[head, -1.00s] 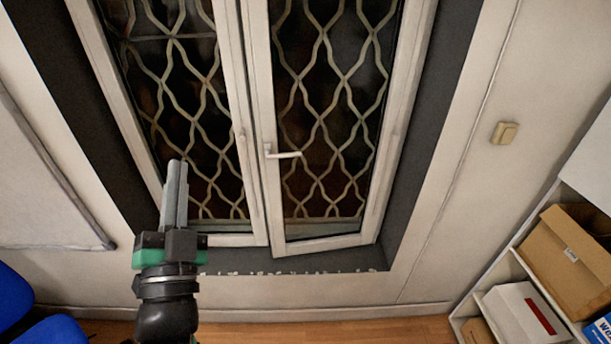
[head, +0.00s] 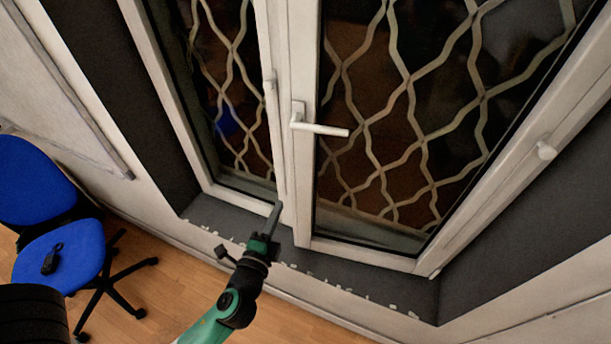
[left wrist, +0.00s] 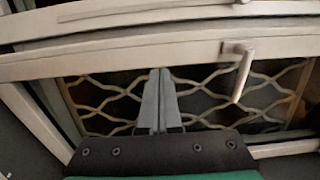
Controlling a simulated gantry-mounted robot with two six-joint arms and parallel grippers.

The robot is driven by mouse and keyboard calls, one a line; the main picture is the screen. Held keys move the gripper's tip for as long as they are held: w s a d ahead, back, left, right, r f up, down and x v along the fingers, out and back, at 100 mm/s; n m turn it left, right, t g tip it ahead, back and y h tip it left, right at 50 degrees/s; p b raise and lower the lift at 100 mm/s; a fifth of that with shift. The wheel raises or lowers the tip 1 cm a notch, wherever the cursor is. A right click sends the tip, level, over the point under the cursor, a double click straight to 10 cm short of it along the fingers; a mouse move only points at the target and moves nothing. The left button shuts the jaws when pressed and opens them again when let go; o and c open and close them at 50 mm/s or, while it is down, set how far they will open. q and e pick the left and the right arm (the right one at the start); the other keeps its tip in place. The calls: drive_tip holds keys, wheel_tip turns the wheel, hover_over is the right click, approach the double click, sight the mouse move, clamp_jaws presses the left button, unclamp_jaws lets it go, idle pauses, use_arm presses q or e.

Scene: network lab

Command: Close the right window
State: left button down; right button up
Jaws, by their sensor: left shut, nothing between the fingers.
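The right window (head: 362,254) is a white-framed glass leaf with a patterned metal grille behind it. Its lever handle (head: 318,126) points right, on the leaf's left stile. The leaf's lower left corner stands slightly out in front of the left window (head: 240,199), so it looks slightly ajar. My left gripper (head: 275,210) is shut and empty, near the bottom of the meeting stiles, left of the right leaf's corner. Whether it touches the frame cannot be told. In the left wrist view its closed fingers (left wrist: 159,74) point toward a white frame rail with the handle (left wrist: 238,72).
A dark sill (head: 225,217) with a chipped edge runs below the windows. A blue office chair (head: 75,255) stands at the lower left, with a small black object on its seat. Wooden floor (head: 165,290) is open between chair and wall. A whiteboard edge is at the upper left.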

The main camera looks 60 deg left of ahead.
use_arm(q)
drive_tip(key=s+f, duration=0.1)
drive_tip(key=f, duration=0.1)
drive_tip(key=p, duration=0.2)
approach(294, 168)
drive_tip(key=x, duration=0.7)
use_arm(e)
drive_tip(key=shift+s+r, duration=0.1)
drive_tip(key=shift+r, duration=0.3)
